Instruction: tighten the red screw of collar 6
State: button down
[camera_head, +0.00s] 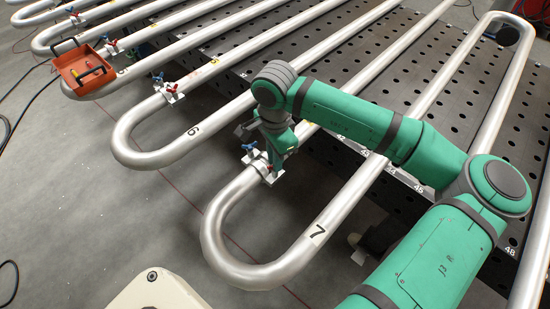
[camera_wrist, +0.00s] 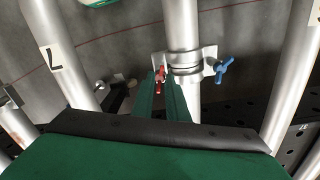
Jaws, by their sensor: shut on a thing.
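A pale collar (camera_wrist: 187,60) clamps a steel tube in the wrist view, with a red screw (camera_wrist: 160,74) on its left side and a blue screw (camera_wrist: 222,68) on its right. My gripper (camera_wrist: 161,86) has its two green fingers on either side of the red screw and is shut on it. In the head view, my gripper (camera_head: 276,168) reaches down at the collar (camera_head: 262,165) on the tube beside the bend marked 7. The blue screw (camera_head: 249,148) shows there, while the red one is hidden behind my gripper. I see no number on this collar.
The bend marked 6 (camera_head: 150,158) lies to the left, with another collar (camera_head: 171,91) bearing red and blue screws. The bend marked 7 (camera_head: 240,270) runs close to my arm. An orange tray (camera_head: 70,54) sits at upper left. A perforated dark table (camera_head: 360,73) lies under the tubes.

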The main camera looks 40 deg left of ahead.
jog(key=m, duration=1.1)
jog(key=shift+w+r+m, duration=0.1)
jog(key=shift+m, duration=0.2)
jog(key=m, duration=0.4)
jog(key=shift+m, duration=0.3)
jog(key=m, duration=0.3)
jog(key=shift+m, duration=0.3)
jog(key=m, duration=0.3)
jog(key=shift+m, duration=0.3)
jog(key=m, duration=0.3)
jog(key=shift+m, duration=2.2)
